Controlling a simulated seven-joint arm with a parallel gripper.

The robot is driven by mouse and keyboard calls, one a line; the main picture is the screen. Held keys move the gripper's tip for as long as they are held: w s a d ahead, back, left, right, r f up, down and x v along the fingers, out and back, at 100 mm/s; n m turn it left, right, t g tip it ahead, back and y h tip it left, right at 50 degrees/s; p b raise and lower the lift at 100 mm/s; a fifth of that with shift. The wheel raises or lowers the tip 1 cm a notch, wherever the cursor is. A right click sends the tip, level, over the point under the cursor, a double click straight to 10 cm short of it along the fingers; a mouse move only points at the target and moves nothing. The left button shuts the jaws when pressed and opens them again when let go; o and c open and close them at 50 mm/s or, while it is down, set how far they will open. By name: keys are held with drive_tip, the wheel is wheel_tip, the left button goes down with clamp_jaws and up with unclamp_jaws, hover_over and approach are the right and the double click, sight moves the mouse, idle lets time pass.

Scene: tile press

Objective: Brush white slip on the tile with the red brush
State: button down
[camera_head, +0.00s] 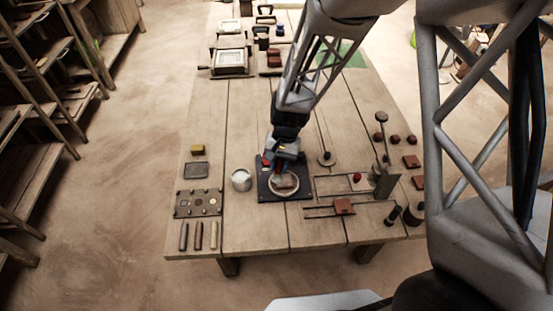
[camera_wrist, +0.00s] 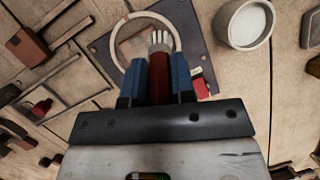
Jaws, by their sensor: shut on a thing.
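My gripper (camera_wrist: 158,82) is shut on the red brush (camera_wrist: 159,75), with a blue finger on each side of the handle. The brush's pale bristles (camera_wrist: 160,40) point away from me and overlap the pale ring (camera_wrist: 122,50) in the wrist view. The head view shows my gripper (camera_head: 277,160) low over the far part of the dark plate. A pinkish-brown piece, seemingly the tile (camera_head: 287,182), lies inside the ring. Whether the bristles touch it cannot be told. The pot of white slip (camera_head: 241,180) stands left of the plate; it also shows in the wrist view (camera_wrist: 246,22).
A small red thing (camera_wrist: 203,88) is beside the right finger. Left of the pot are a palette (camera_head: 198,203) and several tools. Right of the plate are rails with a brown block (camera_head: 344,206) and a lever stand (camera_head: 386,182). Bare planks lie beyond the plate.

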drive_tip(key=shift+d+f, duration=0.1)
drive_tip(key=shift+d, duration=2.65)
drive_tip(key=shift+a, duration=3.15)
drive_tip(key=shift+w+d, duration=0.1)
drive_tip(key=shift+w, duration=0.3)
drive_tip(key=shift+d, duration=3.1)
drive_tip(key=shift+a, duration=3.25)
drive_tip(key=shift+r, duration=4.15)
drive_tip(key=shift+s, duration=0.1)
